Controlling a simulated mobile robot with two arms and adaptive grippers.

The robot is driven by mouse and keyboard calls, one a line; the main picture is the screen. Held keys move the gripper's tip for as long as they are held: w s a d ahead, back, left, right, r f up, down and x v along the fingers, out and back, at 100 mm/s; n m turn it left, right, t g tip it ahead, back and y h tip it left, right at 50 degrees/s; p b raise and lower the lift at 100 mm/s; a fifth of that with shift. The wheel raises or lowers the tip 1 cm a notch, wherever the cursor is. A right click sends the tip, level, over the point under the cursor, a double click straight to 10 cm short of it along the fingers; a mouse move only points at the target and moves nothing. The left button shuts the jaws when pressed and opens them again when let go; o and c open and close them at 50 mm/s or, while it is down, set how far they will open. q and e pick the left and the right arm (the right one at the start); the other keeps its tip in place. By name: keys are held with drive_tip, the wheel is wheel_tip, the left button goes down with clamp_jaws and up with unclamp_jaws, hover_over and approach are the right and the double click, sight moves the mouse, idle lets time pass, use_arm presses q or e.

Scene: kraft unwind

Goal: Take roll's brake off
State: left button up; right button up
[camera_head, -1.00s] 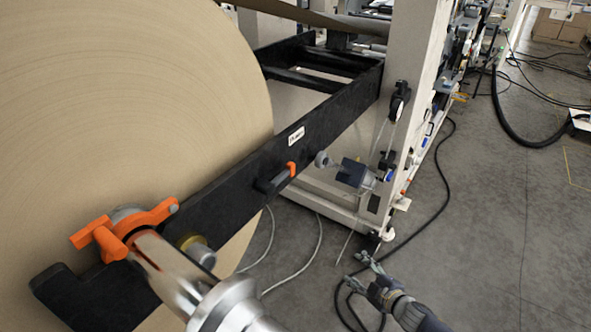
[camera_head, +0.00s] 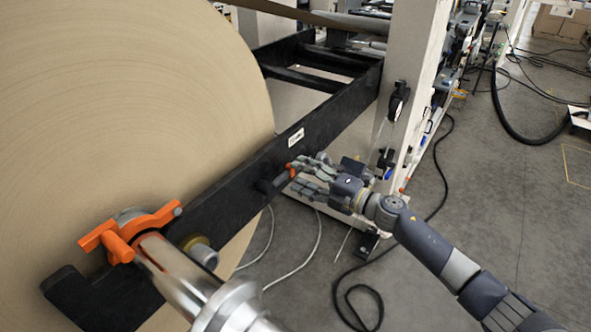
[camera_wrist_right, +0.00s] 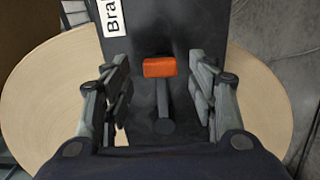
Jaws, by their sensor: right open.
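The brake lever, a black handle with an orange tip (camera_head: 291,168), sits on the black arm beam (camera_head: 335,118) beside the large kraft roll (camera_head: 130,90). My right gripper (camera_head: 296,178) is at the lever, its fingers open. In the right wrist view the orange tip (camera_wrist_right: 159,67) and the black lever stem (camera_wrist_right: 163,100) lie between the two open fingers (camera_wrist_right: 160,95), apart from both. A white label reading "Bra" (camera_wrist_right: 112,17) is on the beam above the lever. My left gripper does not show.
An orange clamp (camera_head: 128,232) and a shiny metal shaft (camera_head: 175,268) are at the roll's core. A pale machine post (camera_head: 412,60) stands behind my right gripper.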

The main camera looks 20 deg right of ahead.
drive_tip(key=shift+x, duration=1.3)
clamp_jaws()
